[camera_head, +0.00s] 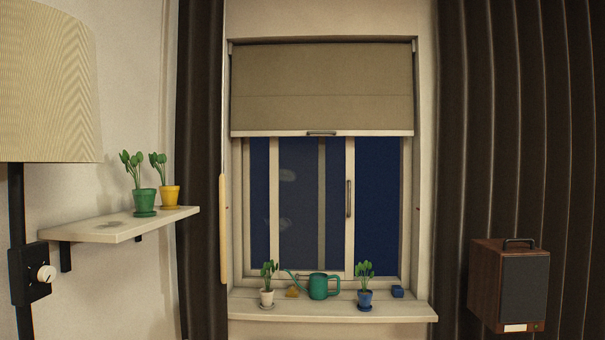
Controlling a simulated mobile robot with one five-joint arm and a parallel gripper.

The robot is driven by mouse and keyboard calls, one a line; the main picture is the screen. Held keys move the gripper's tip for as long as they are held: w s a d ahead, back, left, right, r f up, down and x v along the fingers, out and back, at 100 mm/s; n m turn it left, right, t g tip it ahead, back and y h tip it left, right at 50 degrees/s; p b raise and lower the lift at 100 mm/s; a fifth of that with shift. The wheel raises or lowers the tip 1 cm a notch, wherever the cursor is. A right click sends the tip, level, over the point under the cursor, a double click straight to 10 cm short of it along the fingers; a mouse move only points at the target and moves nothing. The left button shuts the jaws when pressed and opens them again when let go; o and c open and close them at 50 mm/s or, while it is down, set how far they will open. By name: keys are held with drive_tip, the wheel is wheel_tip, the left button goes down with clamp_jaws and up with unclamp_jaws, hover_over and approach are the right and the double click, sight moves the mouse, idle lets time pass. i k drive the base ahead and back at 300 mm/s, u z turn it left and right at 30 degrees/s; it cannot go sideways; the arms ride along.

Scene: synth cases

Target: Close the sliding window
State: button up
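The window (404,215) is set in the wall in the middle of the camera_head view, its upper part hidden behind a lowered blind. A sliding sash with pale stiles (274,210) stands in the middle of the frame. A dark vertical handle (348,198) is on its right stile. Between that stile and the right jamb is a dark blue stretch, so the sash stands apart from the right jamb. A dimmer upright (322,205) shows through the sash's pane. My gripper is not in view.
The blind (322,85) has a small pull on its bottom bar. The sill (340,310) holds a green watering can (318,287), two potted plants and small blocks. Dark curtains flank the window. A lamp (45,85), shelf (120,228) and speaker (508,285) stand to the sides.

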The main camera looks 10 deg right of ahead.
sight(312, 179)
drive_tip(key=i, duration=1.35)
drive_tip(key=z, duration=0.1)
